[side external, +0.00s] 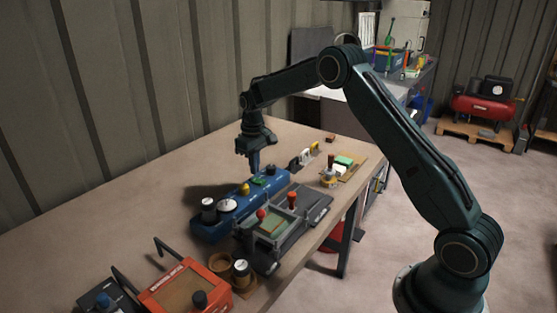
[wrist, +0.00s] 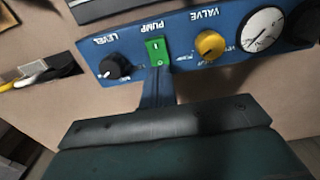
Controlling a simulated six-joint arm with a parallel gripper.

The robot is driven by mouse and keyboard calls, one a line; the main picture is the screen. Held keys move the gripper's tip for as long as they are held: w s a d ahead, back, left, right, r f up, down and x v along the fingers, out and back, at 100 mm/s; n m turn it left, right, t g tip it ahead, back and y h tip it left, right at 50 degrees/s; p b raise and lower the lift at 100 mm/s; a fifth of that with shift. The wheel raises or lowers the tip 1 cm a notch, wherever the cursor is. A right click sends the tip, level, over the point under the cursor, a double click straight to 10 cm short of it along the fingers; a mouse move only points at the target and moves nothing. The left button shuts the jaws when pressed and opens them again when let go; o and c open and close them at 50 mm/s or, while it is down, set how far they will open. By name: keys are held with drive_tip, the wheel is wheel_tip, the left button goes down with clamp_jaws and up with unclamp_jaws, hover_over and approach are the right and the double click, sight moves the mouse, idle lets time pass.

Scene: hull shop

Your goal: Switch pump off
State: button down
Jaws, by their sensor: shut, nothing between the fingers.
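The blue control panel (side external: 213,229) lies on the bench; its lettering is upside down in the wrist view (wrist: 95,58). The green PUMP rocker switch (wrist: 157,50) sits between the black LEVEL knob (wrist: 115,67) and the yellow VALVE knob (wrist: 210,45). It carries a I mark at its far end and an O mark at its near end. My gripper (side external: 255,170) is shut and empty, pointing down over the panel. In the wrist view its fingertips (wrist: 159,78) are beside the O end of the switch. I cannot tell whether they touch it, or which end is pressed in.
A round white gauge (wrist: 262,30) is on the panel beyond the VALVE knob. A grey fixture with red knobs (side external: 292,200) stands close to the panel's front side. An orange-red box (side external: 187,288) is at the near end. The bench left of the panel is clear.

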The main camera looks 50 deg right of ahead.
sight(255, 180)
drive_tip(key=shift+r, duration=2.4)
drive_tip(key=s+a+r+t, duration=0.2)
drive_tip(key=s+a+r, duration=0.2)
drive_tip(key=s+r, duration=0.5)
drive_tip(key=s+a+r+t, duration=0.1)
drive_tip(key=s+a+r, duration=0.4)
drive_tip(key=s+r, duration=0.35)
drive_tip(key=s+a+f+t, duration=0.1)
drive_tip(key=s+a, duration=0.1)
drive_tip(key=s, duration=0.8)
drive_tip(key=s+a+f+t, duration=0.1)
drive_tip(key=s+a, duration=0.1)
drive_tip(key=s, duration=0.8)
drive_tip(key=shift+s+f+t, duration=0.3)
drive_tip(key=shift+f, duration=0.1)
